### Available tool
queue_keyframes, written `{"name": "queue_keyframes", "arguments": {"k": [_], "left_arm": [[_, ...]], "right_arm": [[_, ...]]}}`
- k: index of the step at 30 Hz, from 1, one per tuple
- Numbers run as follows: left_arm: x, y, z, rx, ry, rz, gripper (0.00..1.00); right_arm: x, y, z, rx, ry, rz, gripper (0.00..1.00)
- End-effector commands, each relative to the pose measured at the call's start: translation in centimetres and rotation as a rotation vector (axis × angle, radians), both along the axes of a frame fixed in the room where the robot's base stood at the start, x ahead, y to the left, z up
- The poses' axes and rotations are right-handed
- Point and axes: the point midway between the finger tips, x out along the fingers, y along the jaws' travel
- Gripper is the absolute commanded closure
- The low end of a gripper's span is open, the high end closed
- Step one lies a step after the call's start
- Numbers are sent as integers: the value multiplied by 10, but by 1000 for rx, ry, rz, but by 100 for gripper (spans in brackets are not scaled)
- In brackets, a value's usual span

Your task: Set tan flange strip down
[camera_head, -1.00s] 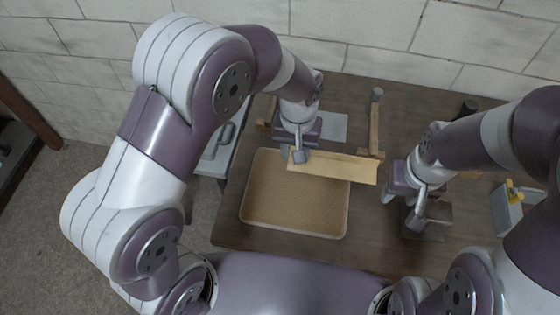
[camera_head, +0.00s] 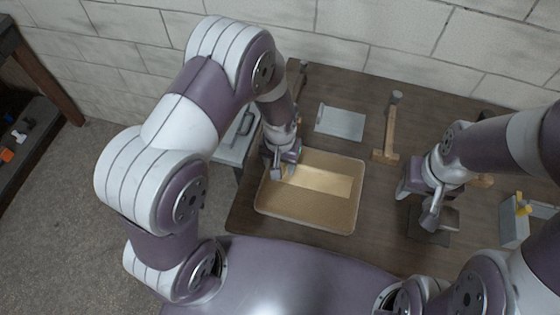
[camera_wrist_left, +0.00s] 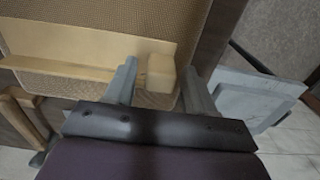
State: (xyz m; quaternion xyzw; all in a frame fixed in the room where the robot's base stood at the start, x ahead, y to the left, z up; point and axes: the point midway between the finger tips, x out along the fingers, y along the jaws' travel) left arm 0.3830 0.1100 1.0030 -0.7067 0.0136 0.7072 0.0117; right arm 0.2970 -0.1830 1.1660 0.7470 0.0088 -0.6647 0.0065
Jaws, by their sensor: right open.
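The tan flange strip (camera_head: 325,181) lies on the tan textured floor of the shallow tray (camera_head: 300,221). Its long flat face also shows in the left wrist view (camera_wrist_left: 85,45). My left gripper (camera_head: 286,174) is low at the strip's left end in the head view. In the left wrist view its two fingers (camera_wrist_left: 160,85) stand apart on either side of a small tan block at the strip's edge, with gaps visible. My right gripper (camera_head: 430,222) is open at the right of the tray, by a dark grey block (camera_head: 446,218).
A grey plate (camera_head: 341,122) lies behind the tray, and a wooden stand (camera_head: 389,138) is at its right. A grey bin with a yellow part (camera_head: 515,225) is at far right. A grey drawer unit (camera_head: 232,145) stands left of the table. Bare wood separates tray and right gripper.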

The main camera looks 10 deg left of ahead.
Motion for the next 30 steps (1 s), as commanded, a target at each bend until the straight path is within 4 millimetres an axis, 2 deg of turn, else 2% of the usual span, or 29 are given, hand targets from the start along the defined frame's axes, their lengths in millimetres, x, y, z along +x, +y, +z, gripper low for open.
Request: {"name": "queue_keyframes", "arguments": {"k": [8, 13, 24, 30], "left_arm": [[0, 0, 1, 0, 0, 0, 39], [1, 0, 12, -1, -3, 0, 39], [1, 0, 92, -1, -6, 0, 39], [0, 0, 118, 0, -1, 0, 39]], "right_arm": [[0, 0, 1, 0, 0, 0, 57], [0, 0, -3, 0, 0, 0, 57], [0, 0, -22, 0, 0, 0, 57], [0, 0, -26, 0, 0, 0, 57]]}}
